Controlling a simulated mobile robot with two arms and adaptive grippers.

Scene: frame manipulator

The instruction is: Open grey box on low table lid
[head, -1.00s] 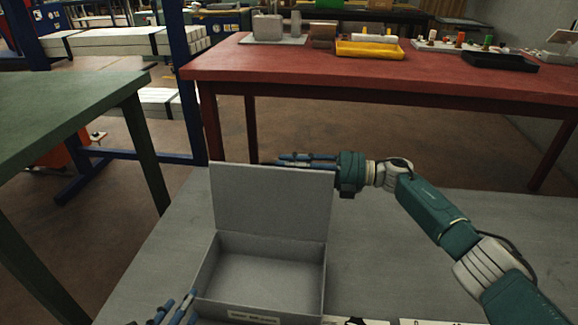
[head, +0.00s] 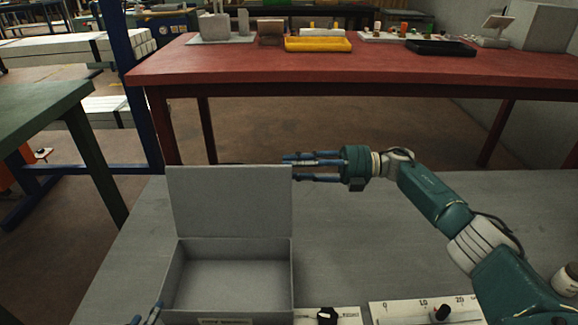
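The grey box (head: 226,285) stands on the low grey table (head: 400,270), and its inside looks empty. Its lid (head: 230,201) stands upright along the back edge, so the box is open. My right gripper (head: 288,168) is just right of the lid's upper right edge, with its fingers pointing left and spread apart, holding nothing. I cannot tell whether a fingertip touches the lid. My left gripper (head: 148,315) shows only by its fingertips at the bottom edge, beside the box's front left corner. Its opening cannot be judged.
Panels with black knobs (head: 440,312) lie on the low table right of the box. A red table (head: 350,72) behind bears a yellow tray (head: 318,44) and a black tray (head: 440,47). A green table (head: 40,110) stands at left. The low table behind my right arm is clear.

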